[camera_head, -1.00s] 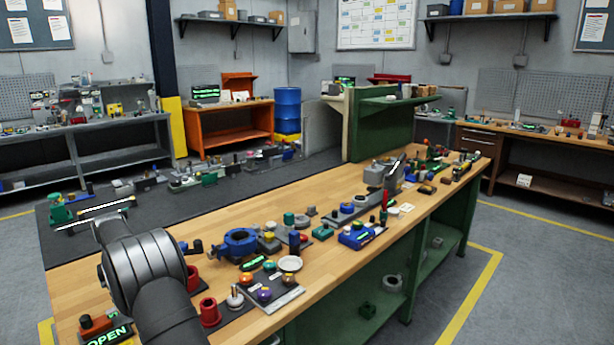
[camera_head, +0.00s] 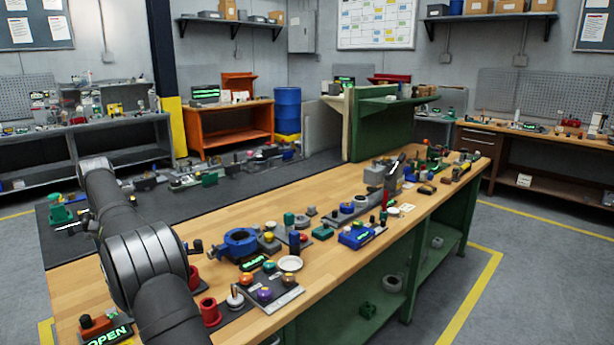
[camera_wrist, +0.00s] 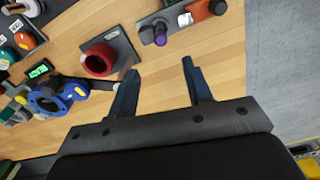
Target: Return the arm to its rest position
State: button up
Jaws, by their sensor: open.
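My gripper (camera_wrist: 158,85) shows in the wrist view with its two dark fingers apart. Nothing is between the fingers; bare wooden bench top (camera_wrist: 190,30) shows beyond them. In the head view my arm rises from the bottom left over the bench's left end, and the gripper itself is not visible there. A red ring-shaped part (camera_wrist: 98,60) on a dark plate lies left of the fingers in the wrist view. A blue valve body (camera_wrist: 48,98) lies farther left.
The wooden workbench (camera_head: 330,205) carries a blue valve body (camera_head: 240,243), a panel of coloured knobs (camera_head: 268,286), red cylinders (camera_head: 210,312) and a lit OPEN sign (camera_head: 108,336). A green stand (camera_head: 62,212) is left of my arm. The bench's middle left is fairly clear.

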notch_tip(320, 180, down, 15)
jog(key=shift+r, duration=0.1)
notch_tip(320, 180, up, 9)
jog(key=shift+f, duration=0.15)
jog(key=shift+w+d+f+m, duration=0.2)
jog(key=shift+w+d, duration=0.4)
jog(key=shift+d, duration=0.2)
jog(key=shift+w+d+f+m, duration=0.2)
jog(key=shift+w+d, duration=0.35)
jog(key=shift+d, duration=0.2)
